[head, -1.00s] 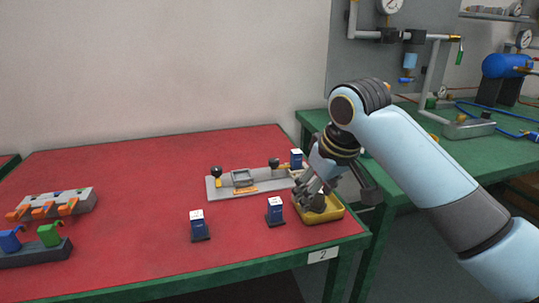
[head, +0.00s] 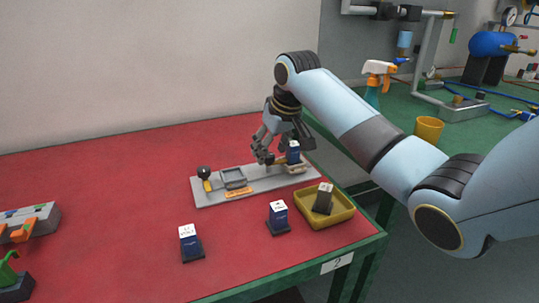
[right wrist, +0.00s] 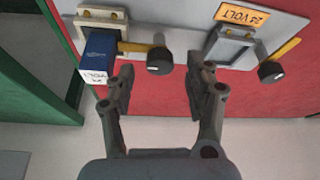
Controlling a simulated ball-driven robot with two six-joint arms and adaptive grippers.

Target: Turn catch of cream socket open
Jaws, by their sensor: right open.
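The cream socket (head: 298,168) is at the right end of a grey plate and holds a blue block (head: 293,152). In the right wrist view, the cream socket (right wrist: 88,17) is at upper left with the blue block (right wrist: 98,52) in it. Its catch (right wrist: 160,60) is a yellow lever with a black knob; the lever reaches left to the block. My right gripper (head: 264,160) is open and empty over the plate. In the right wrist view, the gripper's fingertips (right wrist: 160,75) are on either side of the knob, with visible gaps. My left gripper is not in view.
A grey socket (head: 234,178) with its own black-knobbed catch (head: 205,178) and a 24 VOLT label (right wrist: 243,15) sits left on the plate. A yellow tray (head: 338,212) holds a dark block (head: 323,200). Two blue blocks (head: 188,240) (head: 278,215) stand in front.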

